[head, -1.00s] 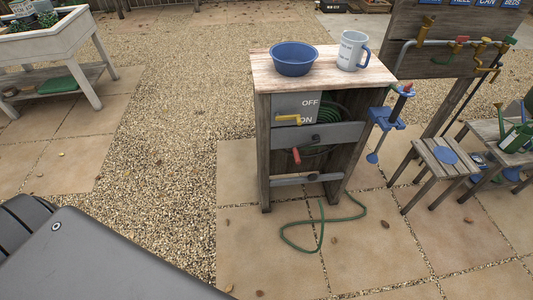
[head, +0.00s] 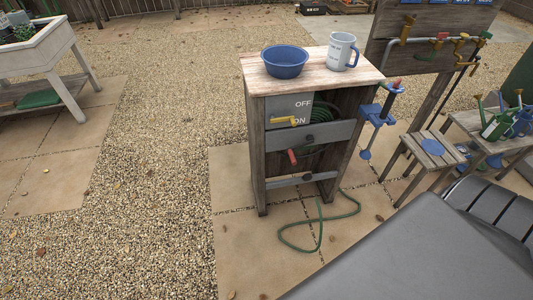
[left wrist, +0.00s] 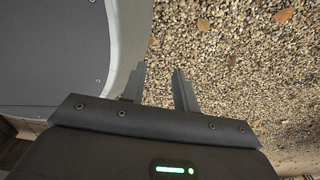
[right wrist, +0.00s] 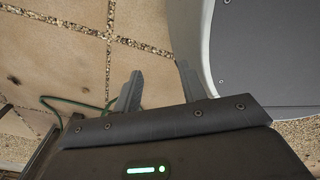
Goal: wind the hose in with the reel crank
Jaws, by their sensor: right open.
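The reel crank with its red handle (head: 292,156) shows on the front of the wooden hose stand (head: 258,160) in the head view. The green hose (head: 318,221) runs out of the stand's foot and lies in a loop on the paving; more of it is coiled inside the stand, partly hidden by the grey crossbar. My left gripper (left wrist: 158,88) is open and empty above gravel in the left wrist view. My right gripper (right wrist: 160,82) is open and empty above paving, with part of the hose (right wrist: 72,102) at the left of its view. Neither gripper shows in the head view.
A blue bowl (head: 284,62) and a mug (head: 342,52) stand on the stand's top. A yellow lever (head: 284,121) sits by OFF/ON marks. A blue clamp (head: 376,115) juts from the right side, near a small stool (head: 436,150). Gravel at left is free.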

